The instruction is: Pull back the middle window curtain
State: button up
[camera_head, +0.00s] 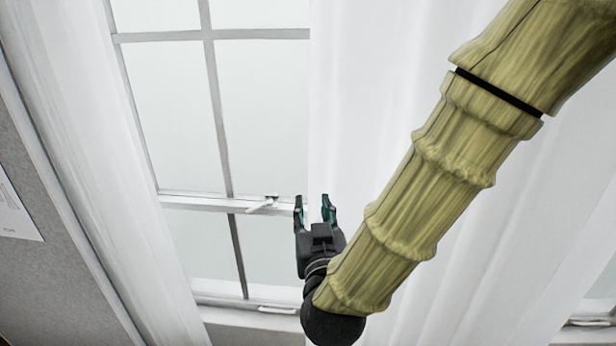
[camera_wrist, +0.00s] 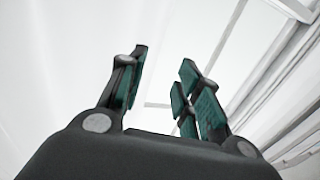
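A white curtain (camera_head: 370,90) hangs over the right part of the window in the head view, its straight left edge running down behind my gripper (camera_head: 314,203). The gripper points upward at that edge, with its two dark and teal fingers apart. In the wrist view the gripper (camera_wrist: 160,85) also shows open, with pale white behind and between its fingers. The curtain's edge lines up with the gap between the fingers in the head view. I cannot tell whether any cloth lies between them or touches them. My arm hides part of the curtain.
The window (camera_head: 255,110) is bare left of the curtain's edge, with thin bars and a white latch handle (camera_head: 262,205) close to my gripper. Another white curtain (camera_head: 95,140) hangs at the left, beside a grey panel (camera_head: 35,270). More window frame shows at the lower right.

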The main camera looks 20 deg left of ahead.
aim_at(308, 187)
jog(key=p+x, duration=0.3)
jog(key=x, duration=0.5)
jog(key=shift+w+a, duration=0.15)
jog(key=shift+w, duration=0.15)
jog(key=shift+p+x, duration=0.5)
jog(key=shift+x, duration=0.3)
jog(key=shift+f, duration=0.1)
grip_shut()
